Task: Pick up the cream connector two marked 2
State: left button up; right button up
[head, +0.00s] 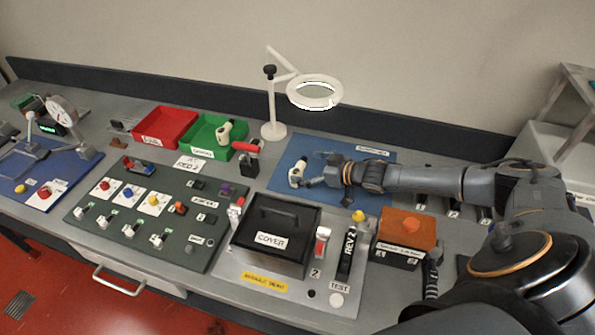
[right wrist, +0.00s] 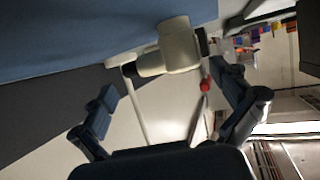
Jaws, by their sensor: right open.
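A cream connector (head: 297,173) with a dark end stands on the blue mat (head: 283,184) at the middle back; no mark is readable on it. It also shows in the right wrist view (right wrist: 179,46), at the top between and beyond the fingers. My right gripper (head: 313,169) reaches in from the right just beside this connector, low over the mat. In the right wrist view its fingers (right wrist: 165,85) are spread with nothing between them. Another cream connector (head: 224,134) rests in the green bin (head: 203,126). My left gripper is not in view.
A white magnifier lamp (head: 273,129) stands behind the mat. A black box marked COVER (head: 272,240) and an orange-topped box (head: 405,226) stand in front. A red bin (head: 165,127) and a panel of coloured knobs (head: 150,210) lie left.

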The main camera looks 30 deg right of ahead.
jog(key=shift+w+a+f, duration=0.1)
jog(key=shift+w+f, duration=0.05)
jog(key=shift+w, duration=0.1)
jog(key=shift+c, duration=0.2)
